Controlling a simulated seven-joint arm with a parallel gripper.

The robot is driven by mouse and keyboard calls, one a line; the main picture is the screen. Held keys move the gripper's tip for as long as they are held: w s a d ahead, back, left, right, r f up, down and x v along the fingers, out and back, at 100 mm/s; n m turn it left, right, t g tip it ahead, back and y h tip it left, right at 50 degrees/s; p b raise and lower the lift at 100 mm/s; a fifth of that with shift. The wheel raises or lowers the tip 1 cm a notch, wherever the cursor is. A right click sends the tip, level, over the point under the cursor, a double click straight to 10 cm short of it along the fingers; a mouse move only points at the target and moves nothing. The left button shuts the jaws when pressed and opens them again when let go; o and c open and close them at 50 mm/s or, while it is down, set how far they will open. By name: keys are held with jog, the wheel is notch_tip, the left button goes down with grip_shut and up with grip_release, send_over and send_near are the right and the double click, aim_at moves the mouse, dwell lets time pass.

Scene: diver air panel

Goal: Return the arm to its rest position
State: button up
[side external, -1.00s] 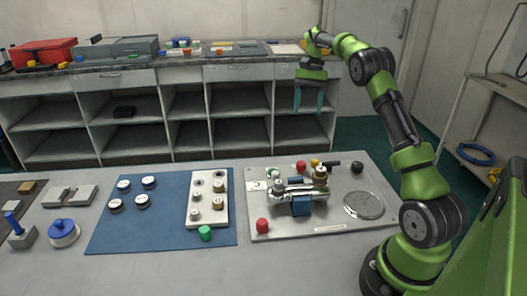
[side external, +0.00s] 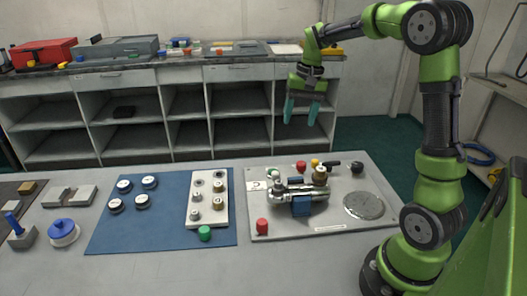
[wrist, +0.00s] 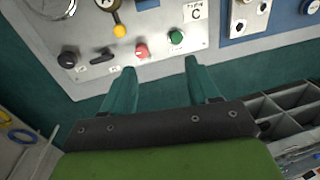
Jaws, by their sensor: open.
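My gripper (side external: 301,112) hangs in the air above the far side of the bench, behind the grey panel (side external: 285,226) in the side view. Its two teal fingers are apart with nothing between them, and they also show apart in the wrist view (wrist: 160,80). My green and black arm rises at the right and bends over at the top toward the gripper. The panel carries a silver valve body with a blue block (side external: 302,205), a round metal disc (side external: 364,205) and several coloured knobs. In the wrist view, the panel's edge with its black, red and green knobs lies beyond the fingertips.
A blue mat (side external: 160,228) with gauges and a white fitting plate (side external: 208,199) lies left of the panel. Shelving (side external: 180,105) stands behind the bench. A rack (side external: 497,88) is at the right. The air around the gripper is clear.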

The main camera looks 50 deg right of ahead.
jog(key=s+a+r+n+t, duration=0.2)
jog(key=s+a+t, duration=0.1)
jog(key=s+a, duration=0.4)
jog(key=s+a+r+n+t, duration=0.1)
jog(key=s+a+n+t, duration=0.2)
jog(key=s+a, duration=0.4)
jog(key=a, duration=0.5)
jog(key=shift+a+r+y, duration=0.2)
jog(key=shift+r+y, duration=0.2)
